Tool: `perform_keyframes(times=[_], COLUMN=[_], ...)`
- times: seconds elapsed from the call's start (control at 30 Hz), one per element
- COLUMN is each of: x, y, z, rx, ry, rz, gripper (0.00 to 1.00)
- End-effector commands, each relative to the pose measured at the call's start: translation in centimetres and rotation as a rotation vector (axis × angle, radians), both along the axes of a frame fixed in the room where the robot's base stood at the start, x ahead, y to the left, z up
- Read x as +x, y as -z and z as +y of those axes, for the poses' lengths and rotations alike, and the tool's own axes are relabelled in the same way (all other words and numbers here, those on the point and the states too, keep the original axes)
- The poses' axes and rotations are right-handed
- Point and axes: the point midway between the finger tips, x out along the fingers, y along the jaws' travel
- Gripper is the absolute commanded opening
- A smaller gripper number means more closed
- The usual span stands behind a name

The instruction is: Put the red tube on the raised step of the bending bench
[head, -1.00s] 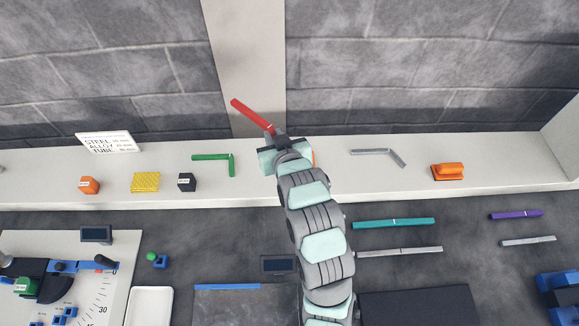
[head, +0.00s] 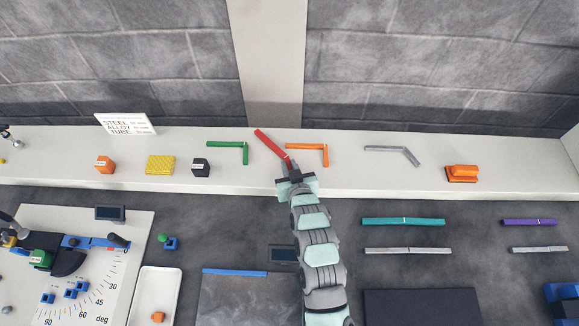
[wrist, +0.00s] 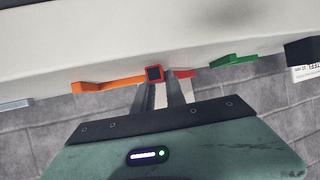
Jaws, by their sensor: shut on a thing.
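The straight red tube (head: 270,143) is in my gripper (head: 290,166), held near its lower right end. It slants up and left across the raised step (head: 60,170), a long pale ledge at the back of the bench, between a bent green tube (head: 228,146) and a bent orange tube (head: 307,147). In the wrist view, my gripper's fingers (wrist: 165,95) reach to the red tube, whose square hollow end (wrist: 154,73) faces the camera. I cannot tell whether the tube touches the step.
A bent grey tube (head: 393,150) and an orange block (head: 461,173) lie to the right on the step. A black block (head: 201,167), yellow block (head: 160,165) and sign (head: 126,123) are left. Straight teal (head: 403,222) and purple (head: 528,222) tubes lie on the lower bench.

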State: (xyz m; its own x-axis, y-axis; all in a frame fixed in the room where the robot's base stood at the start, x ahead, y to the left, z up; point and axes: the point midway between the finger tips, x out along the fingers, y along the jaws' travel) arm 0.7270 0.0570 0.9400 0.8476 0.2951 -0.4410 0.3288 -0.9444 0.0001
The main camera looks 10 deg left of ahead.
Motion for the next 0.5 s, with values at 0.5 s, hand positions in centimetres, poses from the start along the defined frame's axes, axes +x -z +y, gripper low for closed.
perform_keyframes(times=[0.5], x=[0.03], y=[1.25], z=[-0.01], rx=[0.002], ry=[0.000], rz=[-0.002], gripper=[0.00])
